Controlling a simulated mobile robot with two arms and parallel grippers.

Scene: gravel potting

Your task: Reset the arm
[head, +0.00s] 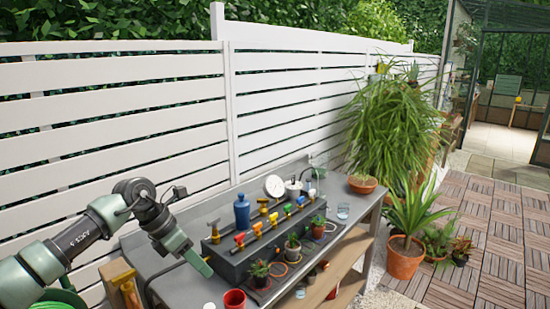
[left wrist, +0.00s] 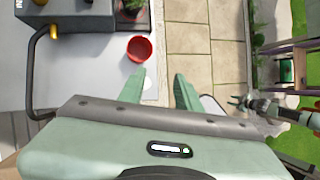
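My left arm comes in from the left in the head view. Its left gripper (head: 203,268) hangs tilted down over the near left part of the grey workbench (head: 180,286). In the left wrist view the two green fingers of this gripper (left wrist: 158,84) stand wide apart with nothing between them. A red pot (left wrist: 139,49) lies beyond the fingertips, apart from them. My right gripper (left wrist: 238,103) shows small at the right of the left wrist view, over the ground; whether its fingers are apart is too small to tell. It is not in the head view.
A dark box with coloured valves (head: 262,237) stands on the bench, with a blue bottle (head: 242,211), a round gauge (head: 274,186) and small potted plants (head: 292,247) around it. The red pot (head: 235,300) stands near the bench's front. A white slatted fence (head: 290,95) runs behind.

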